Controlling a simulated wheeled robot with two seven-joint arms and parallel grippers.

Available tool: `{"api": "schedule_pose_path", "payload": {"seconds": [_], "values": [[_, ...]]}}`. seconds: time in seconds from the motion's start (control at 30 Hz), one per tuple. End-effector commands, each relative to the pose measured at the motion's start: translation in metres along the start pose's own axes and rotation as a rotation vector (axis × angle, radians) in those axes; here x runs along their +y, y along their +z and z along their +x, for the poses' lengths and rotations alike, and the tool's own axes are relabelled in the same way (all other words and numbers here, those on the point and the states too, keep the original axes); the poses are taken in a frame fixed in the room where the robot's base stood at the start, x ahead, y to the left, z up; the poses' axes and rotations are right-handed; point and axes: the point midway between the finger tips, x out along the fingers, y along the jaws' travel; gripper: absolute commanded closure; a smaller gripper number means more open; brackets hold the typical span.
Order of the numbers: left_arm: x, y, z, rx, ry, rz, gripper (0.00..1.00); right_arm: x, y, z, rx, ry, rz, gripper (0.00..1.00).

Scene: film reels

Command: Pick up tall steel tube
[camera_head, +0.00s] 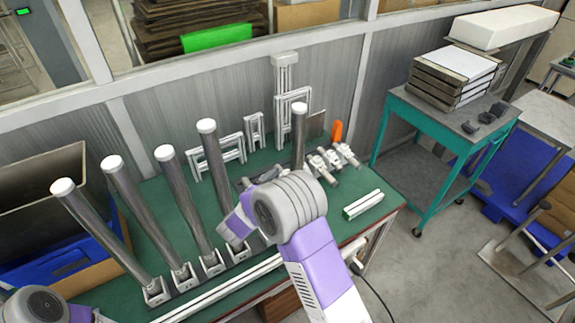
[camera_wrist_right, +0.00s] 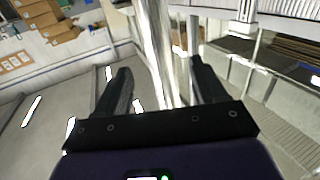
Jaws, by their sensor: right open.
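Several tall steel tubes with white caps stand in the head view, among them one at the far left (camera_head: 90,222), a second (camera_head: 135,202), a third (camera_head: 182,202) and a fourth (camera_head: 213,165). A shorter-looking tube (camera_head: 299,135) rises behind my right wrist. In the right wrist view, a shiny steel tube (camera_wrist_right: 152,35) runs between the two dark fingers of my right gripper (camera_wrist_right: 160,70). The fingers are open, with gaps beside the tube. The head view hides the fingertips, so I cannot tell which tube this is. My left gripper is out of view.
The tubes stand on a green bench (camera_head: 150,195). White frames (camera_head: 230,150) and small white fittings (camera_head: 330,160) stand at the back. A white bar (camera_head: 362,205) lies at the right. A blue bin (camera_head: 50,265) is at the left. A teal cart (camera_head: 440,140) stands apart at the right.

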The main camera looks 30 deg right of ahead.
Motion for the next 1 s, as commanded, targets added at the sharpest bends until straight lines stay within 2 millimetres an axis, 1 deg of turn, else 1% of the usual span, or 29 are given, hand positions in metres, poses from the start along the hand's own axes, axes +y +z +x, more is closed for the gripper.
{"api": "schedule_pose_path", "payload": {"seconds": [0.2,0.37,0.63,0.7,0.87,0.9,0.97,1.0], "values": [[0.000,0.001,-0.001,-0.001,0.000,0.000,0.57,0.001,0.001,0.020,0.000,0.003,0.000,0.30],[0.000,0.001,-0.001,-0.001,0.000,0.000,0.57,0.000,0.001,0.033,-0.001,0.001,0.000,0.30],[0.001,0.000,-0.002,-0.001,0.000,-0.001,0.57,0.001,0.003,0.072,-0.001,0.001,0.001,0.30],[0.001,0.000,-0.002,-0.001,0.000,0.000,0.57,0.000,0.003,0.076,-0.001,-0.001,0.000,0.30],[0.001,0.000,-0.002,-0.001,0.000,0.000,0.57,0.000,0.003,0.076,-0.001,-0.002,0.000,0.30],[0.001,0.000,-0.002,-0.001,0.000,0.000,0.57,0.000,0.003,0.075,-0.001,-0.002,0.000,0.33],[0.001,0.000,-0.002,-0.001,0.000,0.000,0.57,0.000,0.003,0.075,-0.001,-0.002,0.000,0.42],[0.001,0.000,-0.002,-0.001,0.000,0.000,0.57,0.000,0.003,0.075,-0.001,-0.002,0.000,0.48]]}}
